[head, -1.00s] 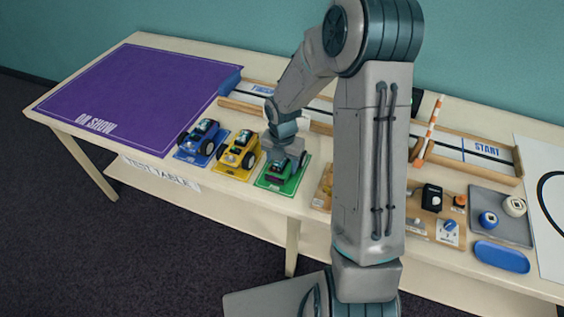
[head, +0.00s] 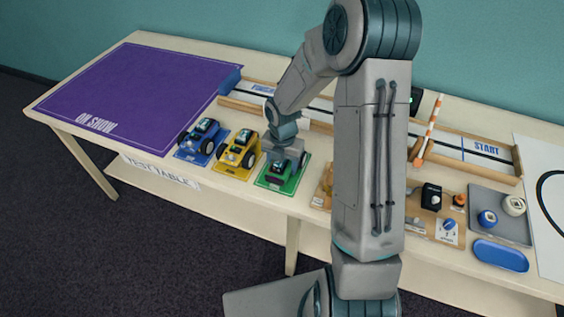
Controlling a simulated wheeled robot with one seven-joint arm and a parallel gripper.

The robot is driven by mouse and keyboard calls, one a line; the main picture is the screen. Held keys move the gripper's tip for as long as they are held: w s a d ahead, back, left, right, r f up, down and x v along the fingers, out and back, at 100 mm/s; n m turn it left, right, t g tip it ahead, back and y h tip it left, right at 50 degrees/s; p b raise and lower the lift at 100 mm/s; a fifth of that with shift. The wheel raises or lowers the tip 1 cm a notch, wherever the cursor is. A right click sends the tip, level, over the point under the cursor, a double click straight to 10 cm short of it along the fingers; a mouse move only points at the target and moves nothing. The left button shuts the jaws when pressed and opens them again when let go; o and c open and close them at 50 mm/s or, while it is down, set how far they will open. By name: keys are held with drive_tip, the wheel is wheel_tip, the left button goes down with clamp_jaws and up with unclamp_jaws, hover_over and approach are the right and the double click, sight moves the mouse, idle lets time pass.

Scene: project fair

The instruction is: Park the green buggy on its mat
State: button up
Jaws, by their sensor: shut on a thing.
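The green buggy (head: 279,170) stands on the green mat (head: 266,183) near the front edge of the table, at the right end of a row of buggies. My gripper (head: 282,160) comes down from above and is shut on the green buggy. The gripper and wrist hide the buggy's upper part. Its dark wheels show at the right side. I cannot tell whether the wheels touch the mat.
The yellow buggy (head: 240,149) and the blue buggy (head: 204,136) stand on their own mats close to the left. A purple mat (head: 130,85) covers the table's left end. A wooden-sided track (head: 460,146) runs behind. A blue tray (head: 500,256) lies at the right.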

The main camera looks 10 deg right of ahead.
drive_tip(key=o, duration=1)
